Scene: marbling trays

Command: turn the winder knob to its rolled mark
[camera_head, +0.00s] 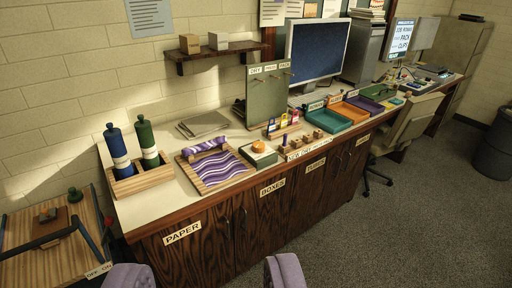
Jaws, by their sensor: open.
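My gripper (208,275) shows at the bottom edge as two purple fingers, wide apart and empty, in front of the cabinet. No knob is labelled readably as the winder knob. A round orange knob (258,146) sits on a small pale-and-green box on the counter, right of a wooden tray (192,176) with purple-and-white wavy sheet and a purple roll (207,145). Another small orange-brown knob (46,214) sits on a brown plate on the low wooden table at the left. I cannot tell which is the winder's, nor read any rolled mark. My gripper is apart from both.
A wooden holder (143,182) with blue and green bottles stands at the counter's left end. A pegboard (265,97), monitor (318,50) and coloured trays (345,118) stand farther right. An office chair (408,130) is by the desk. The carpet (400,230) at right is clear.

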